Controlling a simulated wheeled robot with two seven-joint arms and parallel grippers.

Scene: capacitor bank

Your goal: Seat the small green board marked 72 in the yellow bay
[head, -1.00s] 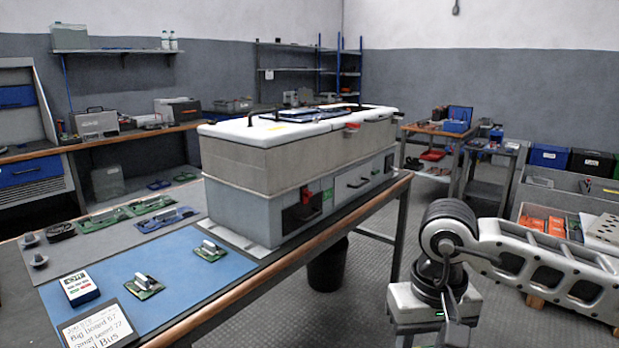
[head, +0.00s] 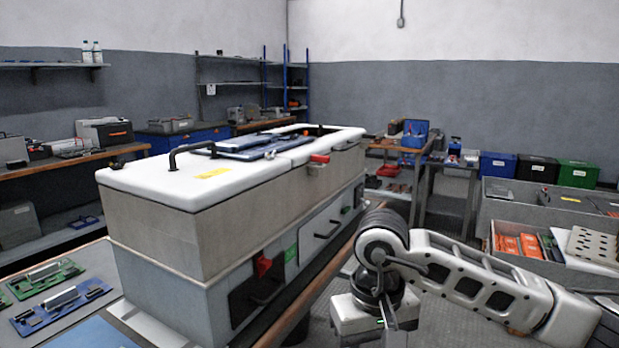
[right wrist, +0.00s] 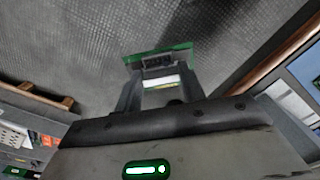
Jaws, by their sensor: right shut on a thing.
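In the right wrist view my right gripper (right wrist: 157,84) is shut on a small green board (right wrist: 180,53), holding it above the grey floor. Its number cannot be read. In the head view my right arm's wrist (head: 372,312) hangs to the right of the bench, apart from the capacitor cabinet; the fingertips and board are not visible there. I see no yellow bay. My left gripper is out of view.
Green boards (head: 45,279) and a blue board (head: 62,304) lie on the bench left of the cabinet. A blue mat (head: 95,335) shows at the bottom. A grey crate (head: 490,215) stands at the right.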

